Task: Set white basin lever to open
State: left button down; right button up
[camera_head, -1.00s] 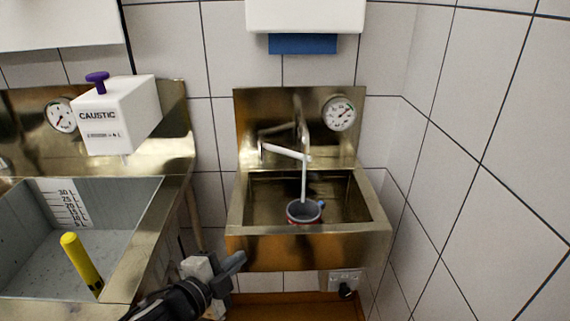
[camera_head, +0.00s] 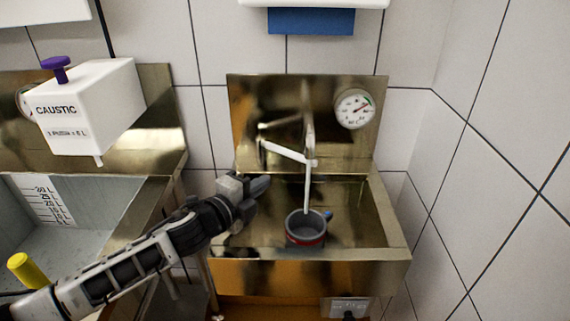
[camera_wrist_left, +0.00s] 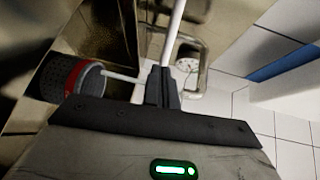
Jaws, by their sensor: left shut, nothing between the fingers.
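The white lever (camera_head: 283,151) sticks out to the left from the tap on the steel basin (camera_head: 390,235). In the left wrist view the white lever (camera_wrist_left: 174,30) runs up just beyond my fingertips; I cannot tell whether they touch it. My left gripper (camera_head: 262,185) is shut and empty, over the basin's left side, below and left of the lever in the head view. It also shows in the left wrist view (camera_wrist_left: 163,88). A thin white stream (camera_head: 308,190), which looks like water, runs down from the tap to a grey cup with a red band (camera_head: 306,228).
A round gauge (camera_head: 354,108) sits on the backsplash right of the tap. A white dispenser with a blue part (camera_head: 311,21) hangs above. A white caustic box (camera_head: 95,105) is over the left sink. A tiled wall (camera_head: 500,200) closes the right side.

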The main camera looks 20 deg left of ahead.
pick_arm(q)
jog(key=r+b+x, duration=0.1)
jog(key=x, duration=0.8)
jog(key=shift+w+b, duration=0.2)
jog(key=shift+b, duration=0.1)
pick_arm(e)
jog(key=shift+w+a+f, duration=0.15)
jog(key=shift+w+f, duration=0.1)
pick_arm(q)
jog(key=shift+d+r, duration=0.1)
pick_arm(e)
jog(key=shift+w+r, duration=0.1)
jog(key=shift+r, duration=0.05)
